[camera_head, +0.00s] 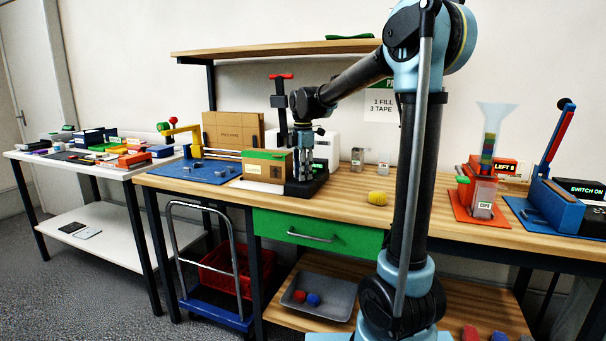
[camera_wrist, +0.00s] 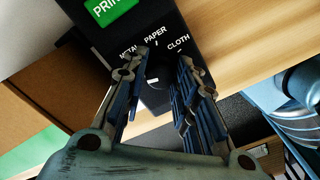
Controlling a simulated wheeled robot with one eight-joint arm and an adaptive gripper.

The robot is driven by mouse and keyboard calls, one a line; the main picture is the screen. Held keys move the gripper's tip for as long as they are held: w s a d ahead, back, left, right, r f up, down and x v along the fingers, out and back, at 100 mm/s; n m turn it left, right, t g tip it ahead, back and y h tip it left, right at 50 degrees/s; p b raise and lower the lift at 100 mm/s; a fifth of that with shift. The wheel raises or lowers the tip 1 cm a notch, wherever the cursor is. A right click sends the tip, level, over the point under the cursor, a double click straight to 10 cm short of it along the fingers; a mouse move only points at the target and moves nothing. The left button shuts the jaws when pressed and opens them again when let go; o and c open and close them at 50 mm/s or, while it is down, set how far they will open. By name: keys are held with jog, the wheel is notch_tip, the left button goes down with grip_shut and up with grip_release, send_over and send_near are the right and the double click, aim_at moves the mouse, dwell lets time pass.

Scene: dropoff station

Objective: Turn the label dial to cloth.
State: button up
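In the wrist view, a black label unit (camera_wrist: 116,38) carries a green PRINT panel (camera_wrist: 112,10) and the words METAL, PAPER and CLOTH (camera_wrist: 178,45). The dark label dial (camera_wrist: 153,93) lies below the words, between my fingers, with a small light mark on it. Its lower part is hard to make out, and which word it points at I cannot tell. My gripper (camera_wrist: 163,60) has its two fingers apart, one on each side of the dial; contact is not clear. In the head view, my gripper (camera_head: 304,172) points down over the black unit, which hides the dial.
A cardboard box with a green top (camera_head: 266,167) stands close left of my gripper. A red-handled press (camera_head: 281,77) rises behind it. A shelf (camera_head: 250,50) hangs above.

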jog(key=shift+m, duration=0.3)
jog(key=m, duration=0.3)
jog(key=shift+m, duration=0.3)
jog(key=m, duration=0.3)
jog(key=shift+w+m, duration=0.1)
jog(key=shift+m, duration=0.2)
jog(key=m, duration=0.3)
jog(key=shift+m, duration=0.3)
jog(key=m, duration=0.3)
jog(key=shift+m, duration=0.4)
jog(key=m, duration=1.1)
jog(key=shift+m, duration=1.8)
